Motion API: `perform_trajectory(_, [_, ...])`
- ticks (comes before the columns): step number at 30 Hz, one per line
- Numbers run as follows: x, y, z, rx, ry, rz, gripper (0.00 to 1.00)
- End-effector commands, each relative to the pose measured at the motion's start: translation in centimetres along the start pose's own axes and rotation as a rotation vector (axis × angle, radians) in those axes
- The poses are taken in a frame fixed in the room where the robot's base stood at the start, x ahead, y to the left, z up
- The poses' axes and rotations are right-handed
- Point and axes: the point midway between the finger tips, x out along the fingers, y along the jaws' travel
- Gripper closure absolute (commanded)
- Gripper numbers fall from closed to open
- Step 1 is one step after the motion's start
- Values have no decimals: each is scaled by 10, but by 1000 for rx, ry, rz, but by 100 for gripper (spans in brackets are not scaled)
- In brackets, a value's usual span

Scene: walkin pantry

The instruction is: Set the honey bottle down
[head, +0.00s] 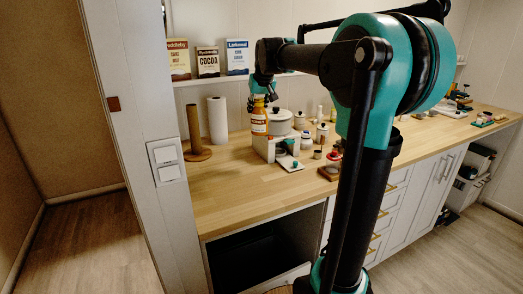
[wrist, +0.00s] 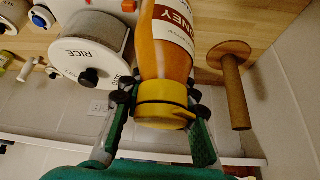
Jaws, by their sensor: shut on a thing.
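The honey bottle (head: 259,123) is amber with a white and dark red label and a yellow cap. It looks upright in the head view, over or just in front of a white box-like stand (head: 270,153) on the counter. I cannot tell whether its base touches anything. My gripper (head: 264,97) is above it, pointing down. In the wrist view my gripper (wrist: 163,98) has a finger on each side of the bottle (wrist: 165,50) at its yellow cap and neck. The bottle's base is outside the wrist view.
A white RICE canister (wrist: 90,47) is close beside the bottle; a wooden post holder (head: 194,132) and a paper roll (head: 217,121) stand left. Small jars (head: 306,140) crowd the right. The wooden counter (head: 220,195) is clear at front left. A shelf holds a cocoa box (head: 208,62).

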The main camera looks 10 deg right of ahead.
Motion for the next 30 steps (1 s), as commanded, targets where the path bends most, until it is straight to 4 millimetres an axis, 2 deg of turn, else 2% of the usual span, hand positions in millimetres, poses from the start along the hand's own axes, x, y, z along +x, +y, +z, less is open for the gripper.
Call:
perform_trajectory(6, [47,2,27,0,0,0,100])
perform_trajectory(12, [84,3,48,0,0,0,100])
perform_trajectory(20, [104,3,60,0,0,0,100])
perform_trajectory(27, [130,4,75,0,0,0,100])
perform_trajectory(30, [133,4,77,0,0,0,100])
